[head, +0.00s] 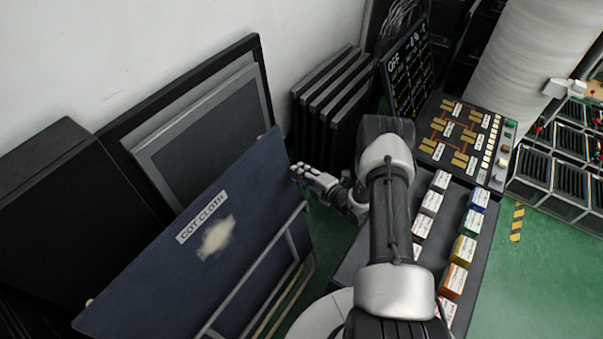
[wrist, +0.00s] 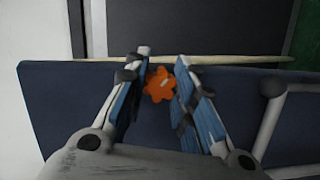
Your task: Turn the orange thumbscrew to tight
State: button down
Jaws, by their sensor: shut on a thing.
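The orange thumbscrew (wrist: 159,86) shows in the wrist view as a lobed knob with a small pale mark, against the dark blue panel (wrist: 60,110). My gripper (wrist: 163,62) is shut on it, with one blue-padded finger on each side. The thumbscrew cannot be made out in the head view.
A metal tube frame (head: 262,255) stands along the panel's right side. Grey and black framed boards (head: 205,125) lean behind it. Dark slabs (head: 330,95) stand beyond my gripper. A bench with coloured blocks (head: 463,248) and a control board (head: 455,140) is at the right.

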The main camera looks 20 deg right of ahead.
jog(key=m+g, duration=0.1)
jog(key=m, duration=0.4)
jog(key=shift+m+g+y+p, duration=0.4)
jog(key=shift+m+g, duration=0.4)
jog(key=shift+m, duration=1)
jog(key=c, duration=1.3)
grip_release()
jog(key=v, duration=1.2)
